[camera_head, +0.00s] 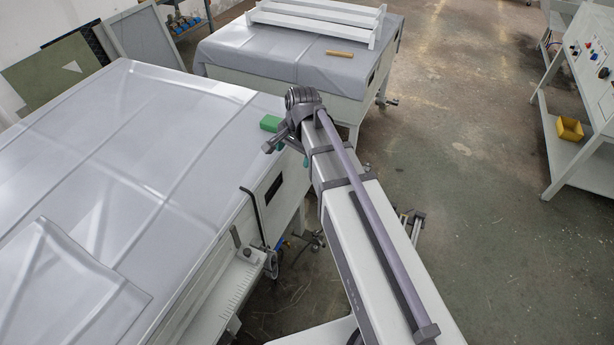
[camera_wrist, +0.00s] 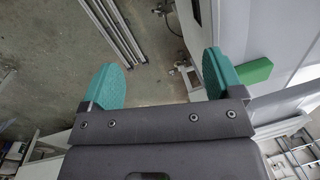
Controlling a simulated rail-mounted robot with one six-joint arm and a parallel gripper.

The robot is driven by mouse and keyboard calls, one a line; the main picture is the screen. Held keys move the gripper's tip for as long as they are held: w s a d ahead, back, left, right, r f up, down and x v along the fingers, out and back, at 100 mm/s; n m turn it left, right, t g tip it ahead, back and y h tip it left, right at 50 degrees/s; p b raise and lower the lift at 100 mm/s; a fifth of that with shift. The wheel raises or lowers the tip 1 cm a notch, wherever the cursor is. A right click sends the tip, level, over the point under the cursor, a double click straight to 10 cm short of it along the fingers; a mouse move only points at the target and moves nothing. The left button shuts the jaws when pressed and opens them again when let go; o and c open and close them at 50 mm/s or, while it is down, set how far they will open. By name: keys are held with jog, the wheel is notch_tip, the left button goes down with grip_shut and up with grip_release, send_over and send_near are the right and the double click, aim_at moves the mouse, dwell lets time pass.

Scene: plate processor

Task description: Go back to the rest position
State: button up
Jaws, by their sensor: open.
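My gripper (camera_wrist: 160,80) shows in the wrist view with its two teal fingers spread wide apart and nothing between them. Below the fingers the wrist view shows concrete floor and the foot of a frame. In the head view my arm reaches forward, and its end is beside the edge of the near covered table (camera_head: 130,150). The fingers are mostly hidden there behind the arm. A green block (camera_head: 270,123) lies on that table's edge, next to my wrist. It also shows in the wrist view (camera_wrist: 254,72), just right of the right finger and outside the jaws.
A second covered table (camera_head: 240,62) stands behind, with white rails (camera_head: 315,22) and a wooden piece (camera_head: 340,54) on it. A black hooked handle (camera_head: 256,215) sticks up at the near table's side. A control bench (camera_head: 590,90) with a yellow bin (camera_head: 569,129) stands right. The floor between is open.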

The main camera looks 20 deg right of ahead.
jog(key=s+n+g+h, duration=0.1)
jog(key=s+n, duration=0.9)
jog(key=s, duration=0.4)
jog(key=shift+s+f, duration=0.15)
jog(key=shift+s, duration=0.2)
notch_tip(320, 180, down, 12)
jog(key=b, duration=1.2)
jog(key=shift+a, duration=0.1)
jog(key=shift+c, duration=0.3)
